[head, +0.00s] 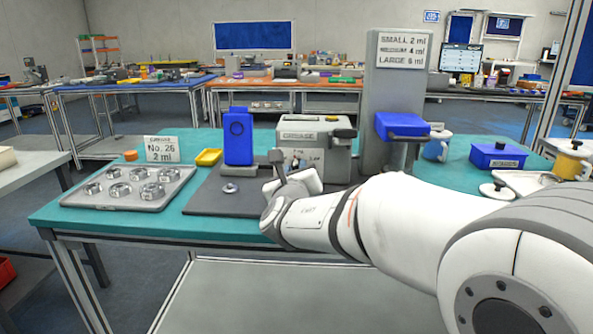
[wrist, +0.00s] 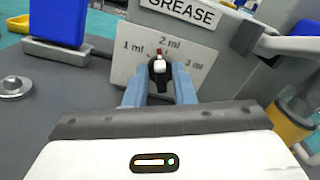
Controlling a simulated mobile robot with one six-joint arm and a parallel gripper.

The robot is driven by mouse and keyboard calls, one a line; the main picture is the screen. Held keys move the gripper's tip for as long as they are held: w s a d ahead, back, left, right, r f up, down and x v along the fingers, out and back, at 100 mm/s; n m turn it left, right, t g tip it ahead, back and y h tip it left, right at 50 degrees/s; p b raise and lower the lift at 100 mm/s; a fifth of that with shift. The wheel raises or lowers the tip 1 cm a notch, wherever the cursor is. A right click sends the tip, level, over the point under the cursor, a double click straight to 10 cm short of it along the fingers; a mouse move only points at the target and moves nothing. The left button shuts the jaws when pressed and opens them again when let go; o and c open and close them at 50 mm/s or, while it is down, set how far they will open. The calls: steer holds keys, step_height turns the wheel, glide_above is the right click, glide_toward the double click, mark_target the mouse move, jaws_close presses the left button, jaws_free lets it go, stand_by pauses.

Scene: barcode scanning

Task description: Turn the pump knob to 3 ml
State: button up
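The grease pump (head: 318,140) is a grey box with a GREASE label on the green table. Its dial plate (wrist: 122,72) shows in the wrist view, marked 1 ml at left, 2 ml at top and 3 ml at right. The black knob (wrist: 159,70) has a white pointer with a red tip, pointing up toward 2 ml. My gripper (wrist: 159,80) has its two blue fingers apart, one on each side of the knob. I cannot tell whether either finger touches it. In the head view my gripper (head: 289,168) is in front of the pump and hides the dial.
A blue block on a stand (head: 238,137) is left of the pump. A tray of metal rings (head: 167,201) lies farther left beside a "No. 26, 2 ml" sign (head: 173,149). A grey column (head: 384,105) with a blue part stands right. A small metal piece (wrist: 14,84) lies on the grey base.

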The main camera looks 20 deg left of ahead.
jaws_close()
steer(key=shift+f+m+b, duration=0.1)
steer(key=shift+m+b, duration=0.2)
steer(key=shift+b, duration=0.3)
steer(key=m+b, duration=0.1)
steer(key=b, duration=0.2)
steer(key=shift+d+f+m, duration=0.1)
steer(key=shift+f+m, duration=0.05)
steer(key=shift+m, duration=0.25)
steer(key=m+b, duration=0.3)
steer(key=b, duration=0.1)
steer(key=shift+d+m+b, duration=0.15)
steer(key=shift+m+b, duration=0.15)
steer(key=shift+b, duration=0.1)
steer(key=m+b, duration=0.3)
steer(key=b, duration=0.1)
steer(key=shift+d, duration=0.15)
steer(key=shift+w+m+b, duration=0.1)
steer(key=shift+m+b, duration=1.2)
steer(key=shift+m, duration=0.1)
steer(key=shift+r, duration=0.2)
steer(key=shift+o, duration=1.3)
jaws_free()
